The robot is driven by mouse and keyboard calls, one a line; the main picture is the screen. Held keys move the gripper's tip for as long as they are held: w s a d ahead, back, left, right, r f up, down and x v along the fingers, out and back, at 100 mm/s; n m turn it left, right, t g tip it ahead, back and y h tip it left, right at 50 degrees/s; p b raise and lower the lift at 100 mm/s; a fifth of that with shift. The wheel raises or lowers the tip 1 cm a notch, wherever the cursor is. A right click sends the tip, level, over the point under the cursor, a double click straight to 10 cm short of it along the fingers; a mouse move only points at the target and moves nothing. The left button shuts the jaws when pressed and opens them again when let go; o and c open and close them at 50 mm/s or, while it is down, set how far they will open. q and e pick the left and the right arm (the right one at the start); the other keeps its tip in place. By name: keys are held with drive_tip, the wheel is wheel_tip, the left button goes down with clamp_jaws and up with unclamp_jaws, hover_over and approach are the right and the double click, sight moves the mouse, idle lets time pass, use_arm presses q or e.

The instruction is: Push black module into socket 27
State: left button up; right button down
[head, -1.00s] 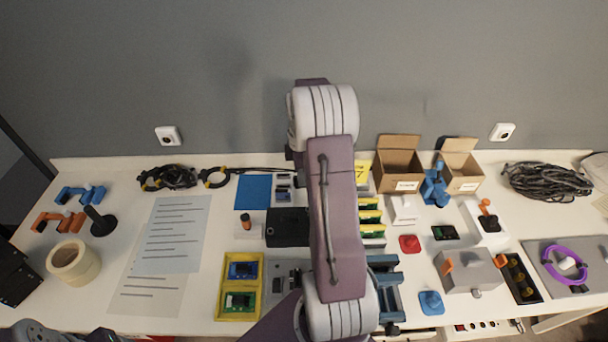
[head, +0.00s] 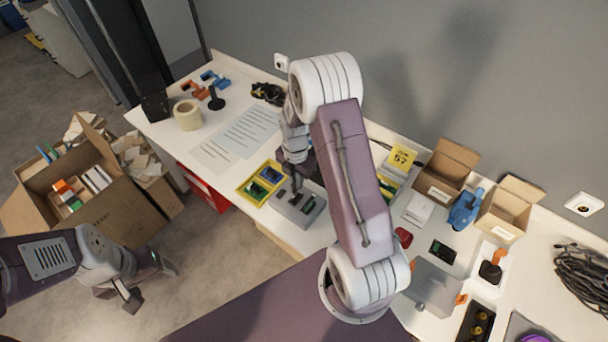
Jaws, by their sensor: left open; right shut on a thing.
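My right gripper (head: 296,186) points down at a grey block with dark slots (head: 308,208) near the table's front edge. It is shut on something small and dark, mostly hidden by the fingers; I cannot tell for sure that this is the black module. Whether that thing touches the block is unclear. Socket 27 cannot be picked out; no socket number is readable on the block. My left gripper (head: 148,284) is open and empty, low at the left, over the floor and away from the table.
A yellow tray with circuit boards (head: 260,184) sits left of the block. My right arm hides the table's middle. A yellow number card (head: 402,157) and open cartons (head: 447,172) stand at the back right. A filled carton (head: 88,190) is on the floor, near my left arm.

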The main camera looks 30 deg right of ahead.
drive_tip(key=f+b, duration=0.1)
drive_tip(key=f, duration=0.1)
drive_tip(key=f+b, duration=0.4)
drive_tip(key=shift+w, duration=0.4)
use_arm(q)
drive_tip(key=f, duration=0.5)
drive_tip(key=shift+w+f, duration=0.15)
drive_tip(key=shift+w, duration=0.25)
use_arm(e)
drive_tip(key=shift+s+r, duration=0.1)
use_arm(q)
drive_tip(key=shift+r+p, duration=0.35)
idle(0.3)
drive_tip(key=shift+f, duration=0.2)
use_arm(e)
drive_tip(key=shift+f, duration=0.45)
